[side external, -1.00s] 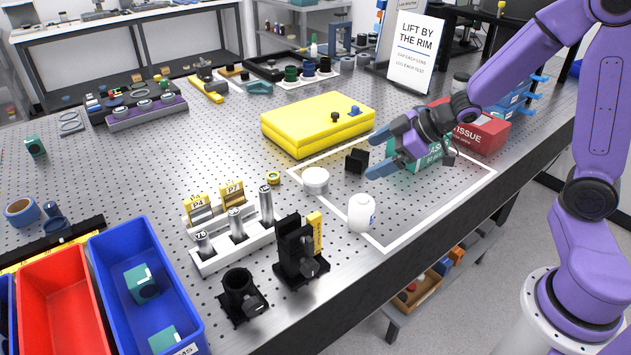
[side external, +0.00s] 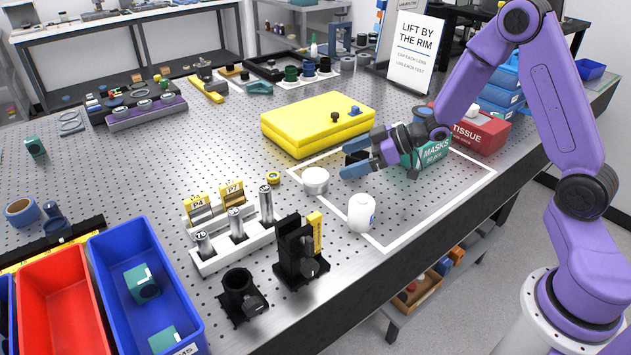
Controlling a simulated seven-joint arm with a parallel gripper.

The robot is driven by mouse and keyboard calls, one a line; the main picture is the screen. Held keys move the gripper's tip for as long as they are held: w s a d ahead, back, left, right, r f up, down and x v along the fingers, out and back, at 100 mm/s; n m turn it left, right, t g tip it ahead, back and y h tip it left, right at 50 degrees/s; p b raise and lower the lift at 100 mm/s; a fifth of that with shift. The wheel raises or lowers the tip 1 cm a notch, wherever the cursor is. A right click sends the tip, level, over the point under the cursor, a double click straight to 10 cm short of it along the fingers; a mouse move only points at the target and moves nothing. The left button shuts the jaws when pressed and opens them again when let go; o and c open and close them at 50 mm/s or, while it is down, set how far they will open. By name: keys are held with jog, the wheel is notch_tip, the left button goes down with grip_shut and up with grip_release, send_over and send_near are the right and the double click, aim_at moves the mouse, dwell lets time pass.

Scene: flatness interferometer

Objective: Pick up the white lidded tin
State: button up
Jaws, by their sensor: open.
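The white lidded tin (side external: 315,181) is a short round tin standing upright on the perforated table top, near the left corner of the white-outlined area. My gripper (side external: 345,163) is to the right of the tin, low over the table, with its blue-tipped fingers open and pointing left toward the tin. A gap shows between the nearer fingertip and the tin, and nothing is between the fingers except a black block seen behind or between them; I cannot tell which.
A white bottle (side external: 361,213) stands in front of the tin. A yellow case (side external: 318,122) lies behind, a green masks box (side external: 433,152) and red tissue box (side external: 480,130) to the right. A rack of posts (side external: 236,240) and black mounts (side external: 298,250) stand front left.

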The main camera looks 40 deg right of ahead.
aim_at(317, 175)
jog(key=x, duration=0.3)
jog(key=shift+w+a+f, duration=0.1)
jog(key=shift+w+a, duration=0.05)
jog(key=shift+a, duration=0.05)
jog(key=shift+s+f+x, duration=0.1)
jog(key=shift+s+x, duration=0.05)
jog(key=shift+x, duration=1.15)
jog(key=shift+s+f+x, duration=0.15)
jog(key=shift+x, duration=1.15)
jog(key=shift+a, duration=0.1)
jog(key=c, duration=1.2)
